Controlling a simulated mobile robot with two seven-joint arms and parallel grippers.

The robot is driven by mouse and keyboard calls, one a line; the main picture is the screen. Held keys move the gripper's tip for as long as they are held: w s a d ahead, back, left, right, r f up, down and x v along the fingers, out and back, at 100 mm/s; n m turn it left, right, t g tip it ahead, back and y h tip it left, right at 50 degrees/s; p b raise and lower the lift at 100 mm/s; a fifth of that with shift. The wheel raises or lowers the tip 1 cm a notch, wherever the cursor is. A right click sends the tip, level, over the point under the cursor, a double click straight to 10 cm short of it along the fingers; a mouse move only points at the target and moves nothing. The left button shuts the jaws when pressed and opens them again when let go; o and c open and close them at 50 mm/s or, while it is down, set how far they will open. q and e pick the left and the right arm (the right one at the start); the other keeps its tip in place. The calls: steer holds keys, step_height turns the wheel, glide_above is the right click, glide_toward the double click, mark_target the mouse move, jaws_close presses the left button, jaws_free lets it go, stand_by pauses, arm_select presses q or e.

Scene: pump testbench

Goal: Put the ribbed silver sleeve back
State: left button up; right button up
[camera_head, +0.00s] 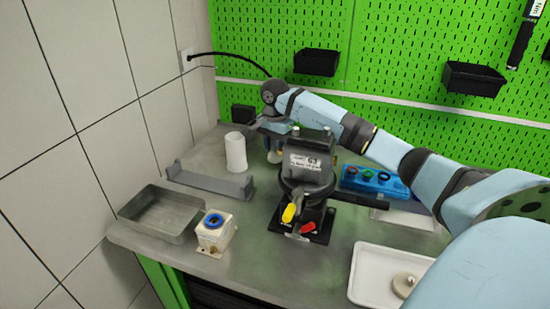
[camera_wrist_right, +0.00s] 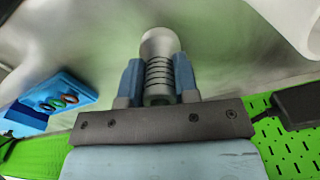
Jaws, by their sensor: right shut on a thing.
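The ribbed silver sleeve (camera_wrist_right: 159,72) is between the two blue fingers of my right gripper (camera_wrist_right: 158,78) in the right wrist view. The gripper is shut on it; its rounded pale end points away from the palm. In the head view my right gripper (camera_head: 274,156) is behind the black pump (camera_head: 312,168), low over the back of the bench. The sleeve is mostly hidden there by the pump and my arm. I cannot tell whether it touches the bench. My left gripper is not in view.
A white cylinder (camera_head: 236,152) stands left of my gripper, behind a grey bracket (camera_head: 212,182). A grey tray (camera_head: 160,233) and a white block with a blue ring (camera_head: 213,238) are front left. A blue rack (camera_head: 375,182) and white tray (camera_head: 370,261) are right.

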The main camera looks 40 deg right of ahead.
mark_target(275, 158)
steer(key=shift+f, duration=2.15)
steer(key=o, duration=1)
steer(key=shift+f, duration=0.15)
step_height(275, 158, up, 12)
steer(key=shift+r, duration=0.2)
